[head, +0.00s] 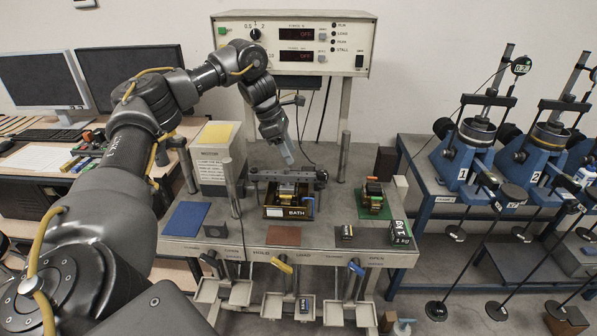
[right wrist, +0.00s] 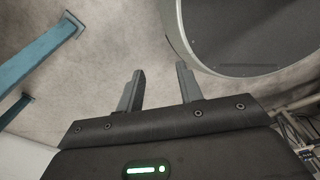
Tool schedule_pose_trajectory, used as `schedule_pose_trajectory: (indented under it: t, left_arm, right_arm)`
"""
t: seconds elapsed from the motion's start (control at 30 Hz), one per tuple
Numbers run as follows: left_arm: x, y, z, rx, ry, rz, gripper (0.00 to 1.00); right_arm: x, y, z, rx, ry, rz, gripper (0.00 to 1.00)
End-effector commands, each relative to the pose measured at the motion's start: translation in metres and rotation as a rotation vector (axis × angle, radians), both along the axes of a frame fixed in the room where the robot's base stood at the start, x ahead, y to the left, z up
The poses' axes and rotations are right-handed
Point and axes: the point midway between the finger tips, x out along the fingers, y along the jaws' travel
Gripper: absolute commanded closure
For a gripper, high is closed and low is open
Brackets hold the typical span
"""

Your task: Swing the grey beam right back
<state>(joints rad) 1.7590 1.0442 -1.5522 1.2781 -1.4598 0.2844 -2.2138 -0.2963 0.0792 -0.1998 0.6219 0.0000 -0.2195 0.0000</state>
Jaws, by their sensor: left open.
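The dark grey beam (head: 267,174) lies level across the middle of the bench in the head view, over the back of the box marked BATH (head: 296,213). Its right end is by a round dark part (head: 321,176). My left gripper (head: 289,160) reaches down from above with its fingers just over the middle of the beam. It is open; I cannot tell whether the fingertips touch the beam. My right gripper (right wrist: 160,70) shows only in the right wrist view. It is open, with nothing between its fingers, above bare floor.
On the bench are a blue mat (head: 186,219), a brown mat (head: 283,235), a green mat (head: 374,209) with stacked pieces and a 1 kg block (head: 400,232). Upright posts (head: 344,156) stand around the bench. An instrument box (head: 294,43) stands behind. Blue machines (head: 463,150) stand at right.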

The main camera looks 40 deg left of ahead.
Motion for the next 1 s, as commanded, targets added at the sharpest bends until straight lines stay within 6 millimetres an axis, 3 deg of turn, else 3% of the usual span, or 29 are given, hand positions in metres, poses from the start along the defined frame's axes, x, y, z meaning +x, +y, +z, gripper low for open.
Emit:
schedule_pose_trajectory:
  t: [0.03, 0.13, 0.27, 0.5, 0.83, 1.0]
  left_arm:
    - [0.002, -0.004, -0.014, 0.000, 0.005, -0.002, 0.55]
    - [0.006, -0.010, -0.030, -0.001, 0.005, -0.001, 0.55]
    - [0.010, -0.014, -0.049, -0.001, 0.005, 0.003, 0.55]
    - [0.015, -0.020, -0.066, 0.001, 0.002, 0.004, 0.55]
    - [0.016, -0.021, -0.070, 0.000, 0.001, 0.004, 0.55]
    - [0.016, -0.021, -0.070, 0.000, 0.001, 0.004, 0.78]
  right_arm:
    - [-0.011, 0.001, -0.005, 0.001, 0.015, -0.001, 0.64]
    - [-0.025, 0.001, -0.009, 0.001, 0.035, -0.001, 0.64]
    - [-0.022, 0.001, -0.012, 0.001, 0.030, -0.001, 0.64]
    - [0.010, 0.002, -0.002, 0.003, -0.014, -0.001, 0.64]
    - [-0.007, -0.001, -0.003, -0.001, 0.009, 0.000, 0.64]
    - [-0.008, -0.002, -0.003, -0.002, 0.011, 0.001, 0.64]
